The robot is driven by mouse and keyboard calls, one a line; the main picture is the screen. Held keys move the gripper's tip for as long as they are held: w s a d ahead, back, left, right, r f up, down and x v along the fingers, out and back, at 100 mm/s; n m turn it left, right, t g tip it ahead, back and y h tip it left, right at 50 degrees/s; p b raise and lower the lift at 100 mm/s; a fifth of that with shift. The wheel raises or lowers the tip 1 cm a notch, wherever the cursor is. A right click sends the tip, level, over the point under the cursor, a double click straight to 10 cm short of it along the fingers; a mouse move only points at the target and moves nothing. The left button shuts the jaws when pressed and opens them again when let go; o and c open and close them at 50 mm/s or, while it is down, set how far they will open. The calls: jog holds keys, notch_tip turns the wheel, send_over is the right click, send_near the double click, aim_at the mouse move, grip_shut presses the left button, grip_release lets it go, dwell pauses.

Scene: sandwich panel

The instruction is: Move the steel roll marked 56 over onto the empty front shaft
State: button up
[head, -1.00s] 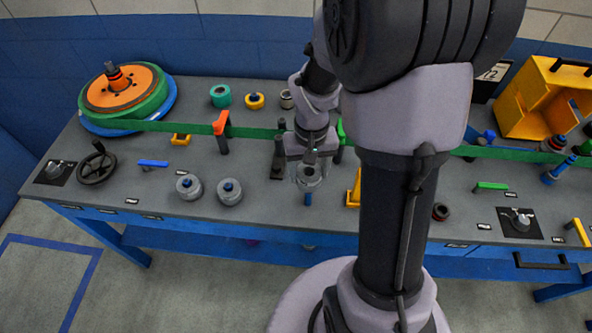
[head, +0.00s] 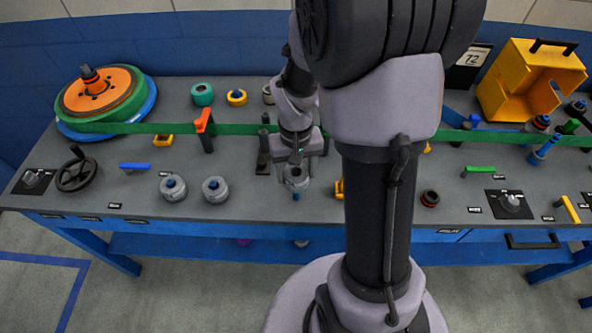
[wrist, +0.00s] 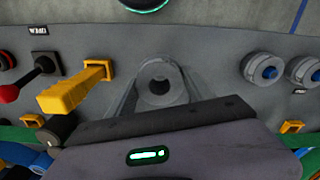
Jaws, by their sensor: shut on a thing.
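My gripper (head: 295,177) is over the front middle of the bench, shut on a grey steel roll (head: 298,184). In the wrist view the roll (wrist: 158,84) sits between the two fingers, with its dark centre hole showing. I cannot read a number on it. A small blue shaft tip (head: 296,197) shows just below the roll in the head view. The roll hides the rest, and I cannot tell whether they touch. Two other grey rolls with blue centres, a left one (head: 173,187) and a right one (head: 215,189), stand on the bench to the left.
A yellow handle (wrist: 75,90) stands beside the held roll. An orange-topped post (head: 204,128) and a green strip (head: 235,129) lie behind. A large orange and green reel (head: 100,92) is at the far left, a yellow box (head: 500,85) at the back right.

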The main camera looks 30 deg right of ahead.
jog(key=shift+f+b, duration=0.8)
jog(key=shift+f, duration=0.2)
jog(key=shift+f+b, duration=2.2)
jog(key=shift+f, duration=0.35)
jog(key=o, duration=1.8)
jog(key=shift+r, duration=0.1)
jog(key=shift+o, duration=0.2)
notch_tip(320, 180, up, 11)
jog(key=p, duration=0.9)
jog(key=shift+f, duration=0.2)
jog(key=shift+s+f, duration=0.1)
